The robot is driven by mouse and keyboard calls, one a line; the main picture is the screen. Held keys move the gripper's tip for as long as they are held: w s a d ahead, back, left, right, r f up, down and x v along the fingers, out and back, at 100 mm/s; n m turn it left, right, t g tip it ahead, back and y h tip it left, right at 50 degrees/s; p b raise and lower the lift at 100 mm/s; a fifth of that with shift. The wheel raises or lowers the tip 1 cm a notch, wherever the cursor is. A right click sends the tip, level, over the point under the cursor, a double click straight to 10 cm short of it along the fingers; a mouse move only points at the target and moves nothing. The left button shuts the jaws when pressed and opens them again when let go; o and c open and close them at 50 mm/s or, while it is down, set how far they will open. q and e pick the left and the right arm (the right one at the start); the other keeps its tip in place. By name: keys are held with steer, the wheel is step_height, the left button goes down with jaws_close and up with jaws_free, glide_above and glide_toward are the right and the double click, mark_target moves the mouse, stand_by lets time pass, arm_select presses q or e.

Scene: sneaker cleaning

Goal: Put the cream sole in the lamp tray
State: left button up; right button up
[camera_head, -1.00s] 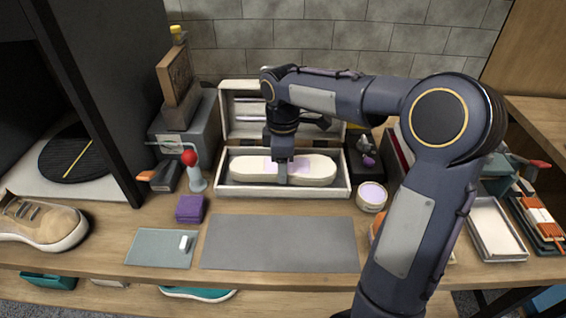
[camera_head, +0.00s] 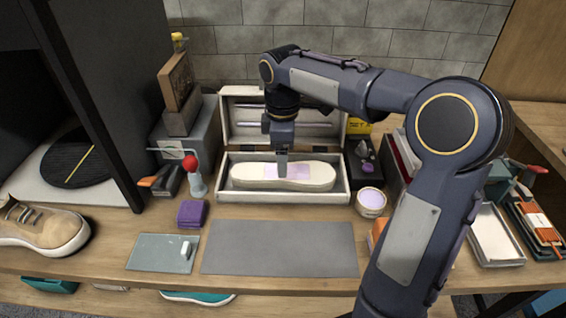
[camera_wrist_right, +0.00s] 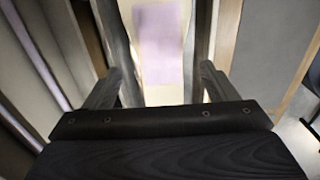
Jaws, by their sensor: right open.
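The cream sole (camera_head: 314,175) lies lengthwise inside the white lamp tray (camera_head: 285,196), with a pale lilac patch on top. The tray's lid stands open behind it, with strip lamps inside. My right gripper (camera_head: 282,172) is above the middle of the sole, pointing down and partly covering it. In the right wrist view, its two fingers (camera_wrist_right: 163,80) are apart. The sole (camera_wrist_right: 162,12) and its lilac patch show between and beyond them, with nothing gripped. My left gripper is not in view.
A grey mat (camera_head: 280,247) lies in front of the tray. A purple block (camera_head: 192,213) and a red-ball stand (camera_head: 196,180) are to its left, a round lilac-topped jar (camera_head: 371,201) to its right. A tan sneaker (camera_head: 38,228) sits at far left.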

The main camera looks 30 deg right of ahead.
step_height(320, 180, up, 7)
steer(key=p, duration=0.1)
steer(key=s+a+f+m+t+y, duration=0.1)
steer(key=s+a+f+m, duration=0.1)
steer(key=s, duration=0.5)
steer(key=s+a+f+m+t+y, duration=0.1)
steer(key=s+a+f+m+t, duration=0.1)
steer(key=s+f+m, duration=0.2)
steer(key=s+a+f+m+t+y, duration=0.1)
steer(key=s+a+f+m+t, duration=0.1)
steer(key=s+m, duration=0.4)
steer(key=shift+s+a+f+m+y, duration=0.1)
steer(key=shift+s+a+f+m, duration=0.05)
steer(key=shift+s, duration=0.65)
steer(key=shift+s+a+f+m+y, duration=0.1)
steer(key=shift+s+a+f, duration=0.05)
steer(key=shift+s, duration=0.6)
steer(key=shift+s+a+f+m+y, duration=0.1)
steer(key=shift+s+a+f+m, duration=0.05)
steer(key=shift+s, duration=0.65)
steer(key=shift+s+a+f+m+t, duration=0.2)
steer(key=shift+s+f+m+t, duration=0.05)
steer(key=shift+f+m+t, duration=0.1)
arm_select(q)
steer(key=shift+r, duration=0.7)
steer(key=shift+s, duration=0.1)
arm_select(e)
steer(key=shift+s, duration=0.1)
